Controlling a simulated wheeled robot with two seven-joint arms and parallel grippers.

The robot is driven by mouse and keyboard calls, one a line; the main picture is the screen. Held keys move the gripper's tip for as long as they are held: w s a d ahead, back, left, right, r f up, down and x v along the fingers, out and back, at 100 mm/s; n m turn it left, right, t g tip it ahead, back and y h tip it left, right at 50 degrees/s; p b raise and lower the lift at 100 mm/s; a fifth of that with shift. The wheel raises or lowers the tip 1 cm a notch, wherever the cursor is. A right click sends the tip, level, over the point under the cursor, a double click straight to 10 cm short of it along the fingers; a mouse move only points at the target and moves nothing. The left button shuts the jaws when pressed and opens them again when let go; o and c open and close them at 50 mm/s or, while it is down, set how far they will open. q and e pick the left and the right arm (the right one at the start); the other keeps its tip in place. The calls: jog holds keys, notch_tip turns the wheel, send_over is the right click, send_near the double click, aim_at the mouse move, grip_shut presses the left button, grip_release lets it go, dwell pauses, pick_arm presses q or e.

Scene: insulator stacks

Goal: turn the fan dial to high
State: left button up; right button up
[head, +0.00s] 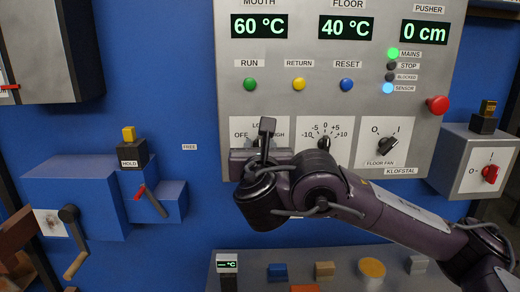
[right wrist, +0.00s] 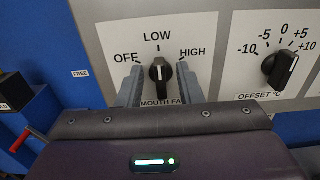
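The mouth fan dial (right wrist: 160,74) is a black knob on a white plate marked OFF, LOW and HIGH. Its white pointer line points straight up at LOW in the right wrist view. My right gripper (right wrist: 159,67) has one grey finger on each side of the knob, with a narrow gap showing on both sides. It is open around the dial. In the head view my right gripper (head: 262,157) covers the dial and most of its plate. My left gripper is not in view.
The offset dial (head: 324,143) is just right of the mouth fan dial, and the floor fan dial (head: 387,146) is farther right. Push buttons (head: 299,84) sit above. A red button (head: 437,104) juts out at the panel's right edge. Blue wall lies left of the panel.

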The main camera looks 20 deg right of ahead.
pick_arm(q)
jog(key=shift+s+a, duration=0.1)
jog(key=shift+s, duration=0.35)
pick_arm(e)
grip_shut()
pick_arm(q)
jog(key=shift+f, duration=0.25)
pick_arm(e)
jog(key=shift+f, duration=0.1)
pick_arm(q)
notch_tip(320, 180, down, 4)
jog(key=b, duration=0.4)
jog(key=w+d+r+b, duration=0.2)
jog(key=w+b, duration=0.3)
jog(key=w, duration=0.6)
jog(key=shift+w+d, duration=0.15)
pick_arm(e)
jog(key=shift+s+d+f+m, duration=0.1)
jog(key=shift+d+m, duration=0.05)
jog(key=shift+m, duration=1.9)
jog(key=shift+w+d+f+m, duration=0.1)
jog(key=shift+d+m, duration=0.1)
jog(key=shift+m, duration=1.8)
jog(key=shift+s+d+f+m, duration=0.1)
jog(key=shift+d+m, duration=0.05)
jog(key=shift+m, duration=1.9)
grip_release()
